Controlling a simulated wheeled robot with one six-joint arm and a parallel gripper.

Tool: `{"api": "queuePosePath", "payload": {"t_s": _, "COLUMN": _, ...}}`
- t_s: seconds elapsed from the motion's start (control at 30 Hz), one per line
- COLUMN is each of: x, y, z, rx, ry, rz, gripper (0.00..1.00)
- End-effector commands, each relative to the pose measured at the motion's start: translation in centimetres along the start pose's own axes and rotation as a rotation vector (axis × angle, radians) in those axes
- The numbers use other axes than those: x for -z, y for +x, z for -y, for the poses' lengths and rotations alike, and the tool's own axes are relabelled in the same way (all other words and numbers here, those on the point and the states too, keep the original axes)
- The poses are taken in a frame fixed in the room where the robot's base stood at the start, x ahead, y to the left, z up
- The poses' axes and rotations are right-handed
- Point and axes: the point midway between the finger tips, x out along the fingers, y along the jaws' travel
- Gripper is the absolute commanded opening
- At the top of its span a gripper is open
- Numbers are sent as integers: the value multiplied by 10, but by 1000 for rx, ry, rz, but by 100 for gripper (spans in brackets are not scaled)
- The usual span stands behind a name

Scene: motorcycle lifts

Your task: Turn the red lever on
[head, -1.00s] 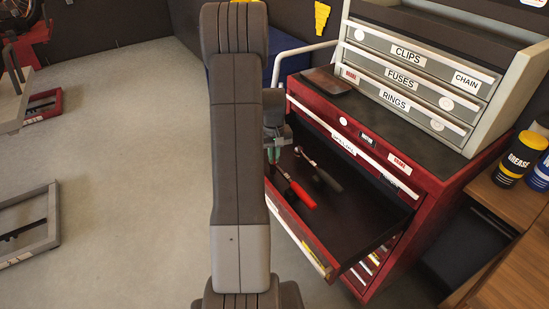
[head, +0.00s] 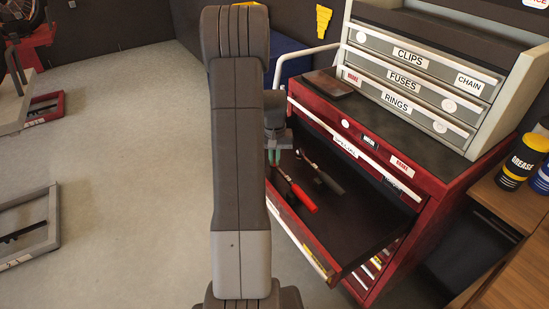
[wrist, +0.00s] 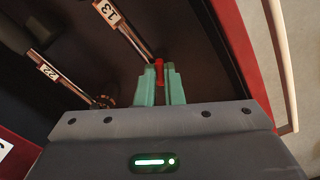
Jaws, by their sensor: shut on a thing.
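The red lever (wrist: 159,72) is a small red piece at the end of a tool marked 13 in the wrist view. My gripper (wrist: 160,80), with green fingers, is shut on the lever, one finger on each side. In the head view my gripper (head: 274,157) is low over the open drawer, partly hidden behind my arm. A red-handled tool (head: 301,197) and a dark-handled tool (head: 331,183) lie in the drawer. I cannot see the lever in the head view.
The open drawer (head: 375,250) belongs to a red tool cabinet (head: 440,190) with a grey drawer box on top. Another tool, marked 22 (wrist: 47,71), lies left of the gripper in the wrist view. Open floor (head: 130,130) is on the left.

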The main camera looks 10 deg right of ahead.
Motion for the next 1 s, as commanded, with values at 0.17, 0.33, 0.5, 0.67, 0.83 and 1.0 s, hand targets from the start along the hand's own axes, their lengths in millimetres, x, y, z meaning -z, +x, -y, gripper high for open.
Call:
{"api": "queuePosePath", "payload": {"t_s": 0.17, "x": 0, "y": 0, "z": 0, "rx": 0, "ry": 0, "rz": 0, "gripper": 30}}
{"api": "queuePosePath", "payload": {"t_s": 0.33, "x": 0, "y": 0, "z": 0, "rx": 0, "ry": -1, "rz": 0, "gripper": 30}}
{"api": "queuePosePath", "payload": {"t_s": 0.5, "x": 0, "y": -5, "z": 0, "rx": 0, "ry": -1, "rz": -1, "gripper": 30}}
{"api": "queuePosePath", "payload": {"t_s": 0.67, "x": 1, "y": -29, "z": 0, "rx": 0, "ry": -1, "rz": -5, "gripper": 30}}
{"api": "queuePosePath", "payload": {"t_s": 0.83, "x": 1, "y": -69, "z": 0, "rx": 0, "ry": -1, "rz": -6, "gripper": 30}}
{"api": "queuePosePath", "payload": {"t_s": 1.0, "x": 1, "y": -105, "z": 0, "rx": 0, "ry": 0, "rz": -3, "gripper": 30}}
